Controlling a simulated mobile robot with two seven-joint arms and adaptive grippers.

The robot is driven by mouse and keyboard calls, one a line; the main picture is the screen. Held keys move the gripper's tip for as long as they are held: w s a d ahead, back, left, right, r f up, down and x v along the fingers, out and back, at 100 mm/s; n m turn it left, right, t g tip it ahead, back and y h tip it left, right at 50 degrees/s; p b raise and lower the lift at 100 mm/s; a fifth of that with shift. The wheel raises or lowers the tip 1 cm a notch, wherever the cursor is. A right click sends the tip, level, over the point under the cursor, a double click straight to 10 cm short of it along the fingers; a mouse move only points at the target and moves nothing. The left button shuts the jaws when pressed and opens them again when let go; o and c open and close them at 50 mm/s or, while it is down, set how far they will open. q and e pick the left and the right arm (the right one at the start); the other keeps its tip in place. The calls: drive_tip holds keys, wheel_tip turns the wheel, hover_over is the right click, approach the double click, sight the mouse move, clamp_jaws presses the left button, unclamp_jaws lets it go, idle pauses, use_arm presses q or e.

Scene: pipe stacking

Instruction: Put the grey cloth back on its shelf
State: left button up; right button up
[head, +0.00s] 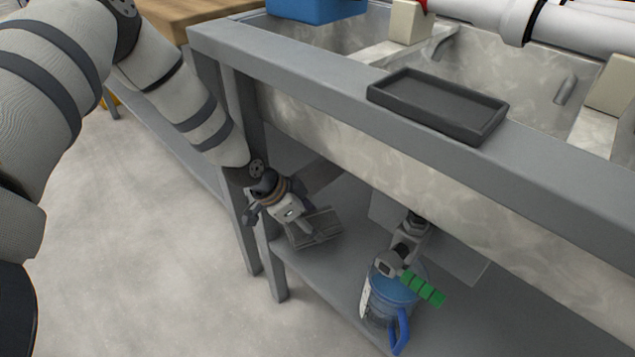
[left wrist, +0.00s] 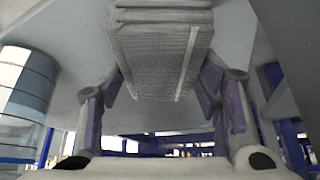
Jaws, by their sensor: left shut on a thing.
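The grey cloth (head: 318,229) is a folded, ribbed pad held by my left gripper (head: 297,223) under the bench. In the left wrist view, the cloth (left wrist: 160,50) sits between the two fingers of the left gripper (left wrist: 162,88), which is shut on it. The grey lower shelf (head: 310,268) lies below the cloth. I cannot tell from these views whether the cloth touches the shelf. My right gripper is not in view.
A clear jug with a blue handle (head: 398,332) stands on the shelf to the right, under a drain valve with a green handle (head: 423,288). A bench leg (head: 268,255) stands close left of the gripper. A dark tray (head: 438,104) lies on the bench rim.

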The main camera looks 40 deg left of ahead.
use_arm(q)
drive_tip(key=shift+w+f, duration=0.35)
drive_tip(key=shift+f, duration=0.1)
drive_tip(key=f+b, duration=0.2)
drive_tip(key=f, duration=0.1)
drive_tip(key=shift+w+a+f+b, duration=0.15)
drive_tip(key=shift+w+f+b, duration=0.1)
drive_tip(key=shift+f+b, duration=0.15)
drive_tip(key=shift+r, duration=0.25)
drive_tip(key=shift+c, duration=0.6)
drive_tip(key=shift+f, duration=0.1)
drive_tip(key=o, duration=1.2)
drive_tip(key=shift+o, duration=0.2)
